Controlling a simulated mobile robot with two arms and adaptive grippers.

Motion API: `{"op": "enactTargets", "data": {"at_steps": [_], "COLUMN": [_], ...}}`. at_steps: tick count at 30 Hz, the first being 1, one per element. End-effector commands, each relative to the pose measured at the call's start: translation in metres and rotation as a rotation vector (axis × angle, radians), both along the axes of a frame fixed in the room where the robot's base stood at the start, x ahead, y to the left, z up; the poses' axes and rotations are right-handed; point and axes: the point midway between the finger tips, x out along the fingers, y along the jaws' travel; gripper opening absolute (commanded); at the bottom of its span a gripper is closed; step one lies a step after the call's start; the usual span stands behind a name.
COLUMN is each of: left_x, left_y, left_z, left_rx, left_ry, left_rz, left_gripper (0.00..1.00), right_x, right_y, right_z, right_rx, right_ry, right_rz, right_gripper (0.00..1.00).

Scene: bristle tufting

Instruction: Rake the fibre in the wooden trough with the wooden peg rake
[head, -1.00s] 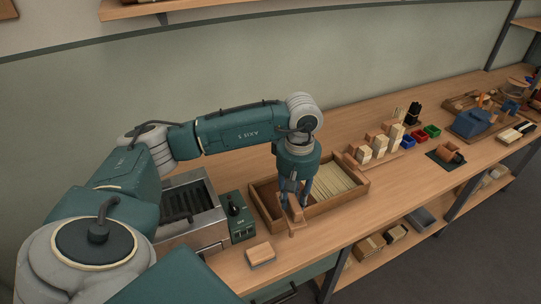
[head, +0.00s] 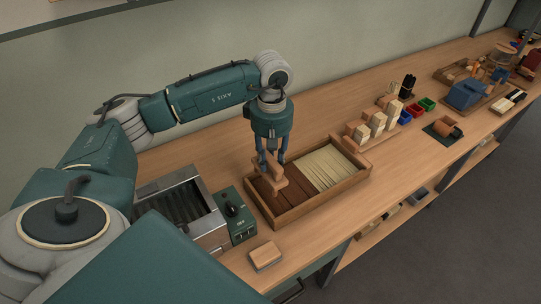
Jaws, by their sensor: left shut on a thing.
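The wooden trough (head: 322,205) stands on the bench in the middle of the head view. Pale fibre (head: 326,168) lies in its right part, in fine strands; dark brown material (head: 283,203) fills its left part. My left gripper (head: 271,166) points down over the left part of the trough and is shut on the wooden peg rake (head: 279,185). The rake is above the brown part, left of the pale fibre. I cannot tell whether its pegs touch anything. My right gripper is not in view.
A metal machine (head: 185,207) and a green control box (head: 237,215) stand left of the trough. A small wooden block (head: 265,255) lies in front. Wooden blocks on a stand (head: 376,124) and coloured bins (head: 414,110) are to the right.

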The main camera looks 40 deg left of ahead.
Motion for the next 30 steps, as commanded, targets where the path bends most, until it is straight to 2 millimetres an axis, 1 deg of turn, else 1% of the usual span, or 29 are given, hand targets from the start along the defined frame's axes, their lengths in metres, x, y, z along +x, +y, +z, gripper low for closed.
{"op": "enactTargets", "data": {"at_steps": [1, 4, 9, 11, 12, 24, 30], "left_x": [0.0, -0.001, 0.0, -0.001, 0.0, 0.0, 0.0], "left_y": [0.0, 0.0, 0.0, 0.0, 0.0, 0.0, 0.0], "left_z": [-0.008, -0.019, -0.035, -0.041, -0.047, -0.087, -0.099], "left_rx": [0.0, 0.0, 0.0, 0.0, 0.0, 0.0, 0.0], "left_ry": [0.001, 0.003, 0.001, 0.001, 0.001, 0.0, -0.001], "left_rz": [0.0, 0.0, -0.001, -0.001, -0.001, 0.0, 0.0], "left_gripper": [0.0, 0.0, 0.0, 0.0, 0.0, 0.0, 0.0], "right_x": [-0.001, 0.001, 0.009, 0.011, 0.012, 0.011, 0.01], "right_y": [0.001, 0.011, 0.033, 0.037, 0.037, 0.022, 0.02], "right_z": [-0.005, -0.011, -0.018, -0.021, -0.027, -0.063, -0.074], "right_rx": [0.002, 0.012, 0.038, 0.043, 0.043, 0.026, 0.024], "right_ry": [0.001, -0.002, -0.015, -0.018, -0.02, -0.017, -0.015], "right_rz": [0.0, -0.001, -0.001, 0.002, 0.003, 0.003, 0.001], "right_gripper": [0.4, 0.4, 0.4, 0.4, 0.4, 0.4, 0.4]}}
